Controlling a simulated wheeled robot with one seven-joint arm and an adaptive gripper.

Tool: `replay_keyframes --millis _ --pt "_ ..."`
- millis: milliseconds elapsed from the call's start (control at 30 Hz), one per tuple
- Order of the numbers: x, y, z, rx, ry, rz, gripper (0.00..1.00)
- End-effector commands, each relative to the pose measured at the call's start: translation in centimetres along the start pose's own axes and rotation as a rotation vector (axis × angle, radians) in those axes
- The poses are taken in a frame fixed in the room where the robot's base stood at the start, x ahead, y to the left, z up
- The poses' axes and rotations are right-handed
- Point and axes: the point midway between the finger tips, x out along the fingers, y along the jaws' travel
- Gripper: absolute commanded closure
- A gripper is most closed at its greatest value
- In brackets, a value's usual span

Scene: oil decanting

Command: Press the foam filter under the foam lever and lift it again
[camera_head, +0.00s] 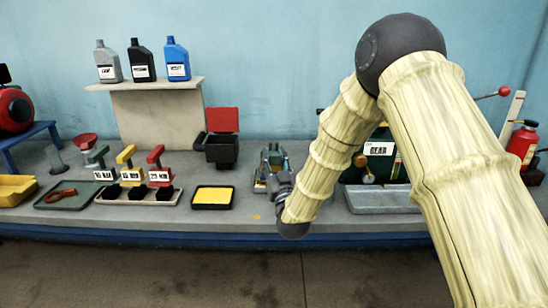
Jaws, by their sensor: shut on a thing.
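My gripper (272,160) is at the middle of the bench, beyond the end of my bent arm. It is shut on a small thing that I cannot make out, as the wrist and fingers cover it. A yellow and grey patch (260,183) shows beside the gripper, partly hidden. A flat yellow pad in a black tray (212,207) lies left of the gripper; I cannot tell if it is the foam filter. A lever with a red knob (504,91) stands by a white post at the right, partly behind my arm; I cannot tell if it is the foam lever.
A green tray (62,203) holds orange-handled pliers. Bottles stand on a shelf (146,83).

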Motion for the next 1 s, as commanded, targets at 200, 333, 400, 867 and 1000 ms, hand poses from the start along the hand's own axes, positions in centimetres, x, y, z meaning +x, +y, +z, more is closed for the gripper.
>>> replay_keyframes --millis 200,333,400,867,1000 --pt "-0.38 0.09 1.0 -0.001 -0.004 0.002 1.0" --pt "-0.4 0.09 1.04 -0.001 -0.004 0.002 1.0" --pt "-0.39 0.1 1.02 -0.001 -0.004 0.002 1.0" --pt "-0.39 0.25 0.87 -0.001 -0.002 0.003 0.44" --pt "-0.41 0.32 0.82 -0.002 -0.001 0.004 0.44"
